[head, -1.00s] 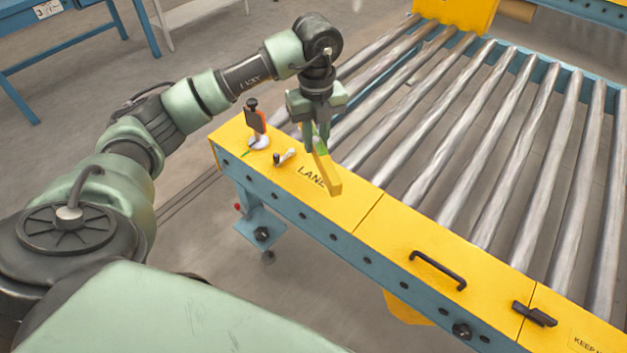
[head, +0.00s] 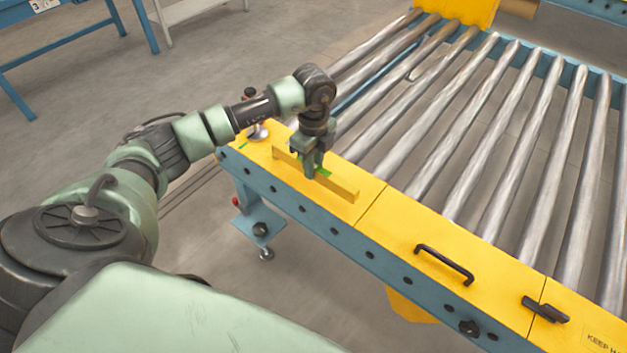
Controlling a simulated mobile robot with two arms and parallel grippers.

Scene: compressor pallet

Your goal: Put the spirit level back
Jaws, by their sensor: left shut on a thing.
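The yellow spirit level (head: 342,187) is a long bar over the yellow top plate of the conveyor's side rail (head: 375,212). My left gripper (head: 314,174) is shut on it near its middle, from above. Green shows on the level beside the fingers. The level lies roughly along the rail and covers the lettering there. I cannot tell whether it touches the plate or hangs just above it. My right gripper is not in view.
A small round metal piece (head: 257,132) stands at the rail's left end, partly behind my arm. A black handle (head: 444,264) and a black latch (head: 545,309) are further right. Metal rollers (head: 470,130) fill the conveyor behind. The plate between level and handle is clear.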

